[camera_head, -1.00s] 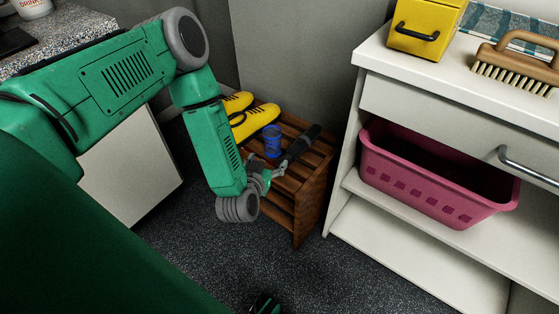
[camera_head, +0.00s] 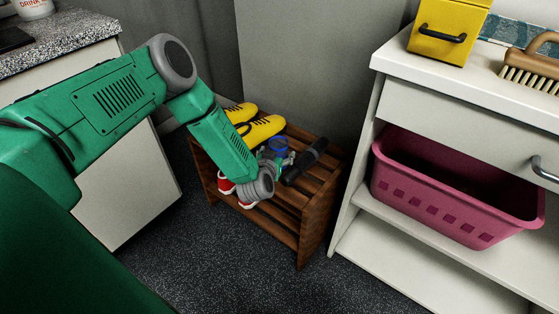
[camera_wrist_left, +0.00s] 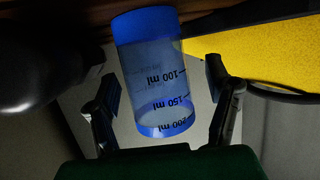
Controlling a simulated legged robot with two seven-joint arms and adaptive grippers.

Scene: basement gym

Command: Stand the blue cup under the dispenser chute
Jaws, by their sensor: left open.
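The blue cup (camera_head: 278,145) stands on the top slats of a wooden rack, partly hidden by my left gripper (camera_head: 272,160). In the left wrist view the cup (camera_wrist_left: 155,75) is clear with blue bands and "ml" marks, and appears upside down. My left gripper (camera_wrist_left: 163,95) is open, one finger on each side of the cup, with gaps showing between fingers and cup. No dispenser chute can be made out. My right gripper is not in view.
Yellow shoes (camera_head: 262,130) and a black cylindrical object (camera_head: 305,160) flank the cup on the wooden rack (camera_head: 318,205). Red shoes (camera_head: 226,186) sit lower. A white shelf unit (camera_head: 400,85) with a pink basket (camera_head: 440,198) stands right. A speckled counter (camera_head: 70,35) is at left.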

